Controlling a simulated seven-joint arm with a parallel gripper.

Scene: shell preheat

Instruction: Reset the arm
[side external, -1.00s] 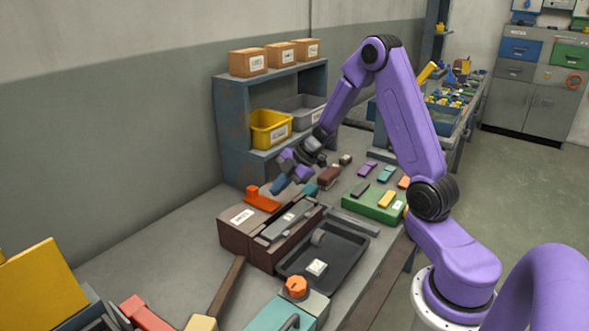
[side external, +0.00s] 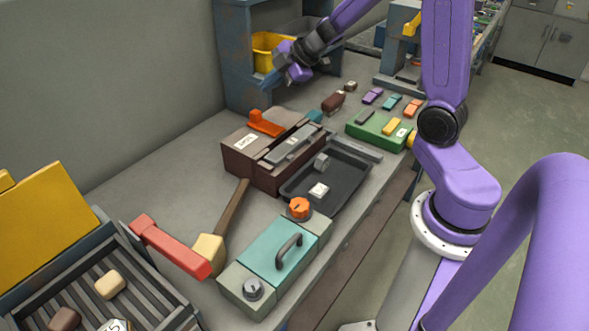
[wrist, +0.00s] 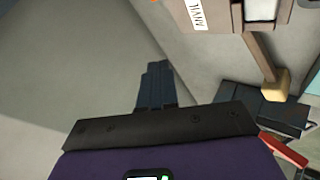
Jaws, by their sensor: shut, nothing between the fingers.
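My gripper (side external: 268,82) is shut and empty. In the side external view it hangs in the air in front of the blue-grey shelf (side external: 234,60), just below the yellow bin (side external: 270,45) as seen there. The wrist view shows its dark fingers (wrist: 156,84) together with nothing between them, against a plain grey surface. It appears clear of the bench and of everything on it.
A brown box labelled anvil (side external: 240,143) with an orange piece on top (side external: 266,123) stands below my gripper. Beside it are a black tray (side external: 345,172), a green block (side external: 375,136) and a teal-lidded box (side external: 265,250). A slatted rack (side external: 85,270) stands front left.

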